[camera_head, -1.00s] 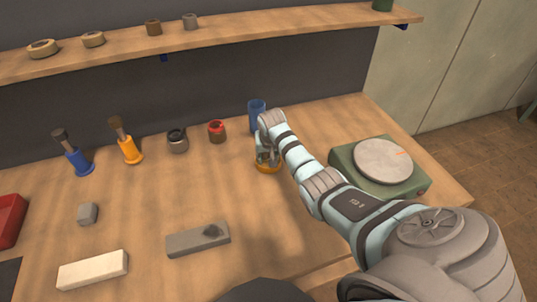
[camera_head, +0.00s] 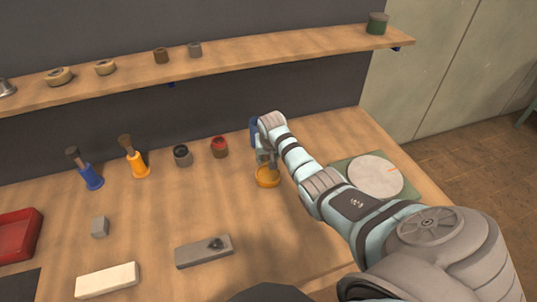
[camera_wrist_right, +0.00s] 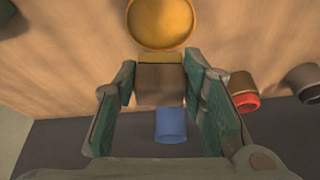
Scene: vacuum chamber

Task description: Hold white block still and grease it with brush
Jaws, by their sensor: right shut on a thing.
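A long white block (camera_head: 107,280) lies flat on the table at the front left. One brush (camera_head: 85,168) stands in a blue holder and another (camera_head: 134,159) in an orange holder, at the back left. My right gripper (camera_head: 265,158) is shut just above an orange round dish (camera_head: 267,177). In the right wrist view, a brown piece (camera_wrist_right: 160,84) with a yellowish edge sits between its fingers. I cannot tell what the piece is. The dish (camera_wrist_right: 161,22) shows beyond it. My left gripper is out of view.
A blue cup (camera_head: 254,128) stands close behind the gripper. A dark jar (camera_head: 182,155) and a red-topped jar (camera_head: 219,147) are to its left. A grey bar (camera_head: 203,251), a grey cube (camera_head: 100,227) and a red tray (camera_head: 33,236) lie nearer. A round-plated device (camera_head: 376,176) is at right.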

